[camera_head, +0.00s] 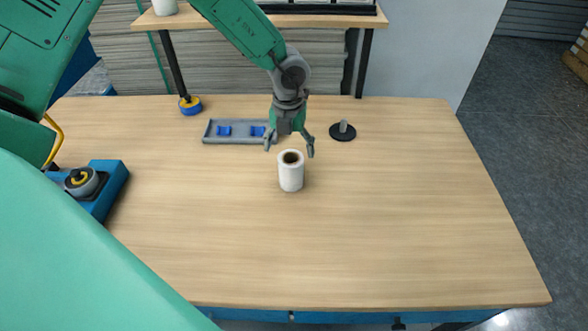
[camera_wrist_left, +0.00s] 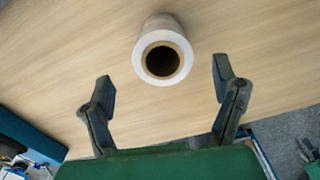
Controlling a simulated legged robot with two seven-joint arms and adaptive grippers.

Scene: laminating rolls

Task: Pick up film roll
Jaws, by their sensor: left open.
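A white film roll (camera_head: 291,172) with a brown core stands upright near the middle of the wooden table. In the left wrist view, the film roll (camera_wrist_left: 163,52) shows its open core end facing the camera. My left gripper (camera_head: 289,149) is open and empty, just behind and above the roll's top in the head view. In the left wrist view, the open fingers of my left gripper (camera_wrist_left: 166,86) are spread wider than the roll, which sits beyond and between them, apart from both. My right gripper does not show.
On the wooden table (camera_head: 400,230), a grey tray (camera_head: 240,139) with blue pieces lies behind the gripper. A black disc with a grey peg (camera_head: 343,131) stands to its right. A blue device (camera_head: 98,187) sits at left. The table's front and right are clear.

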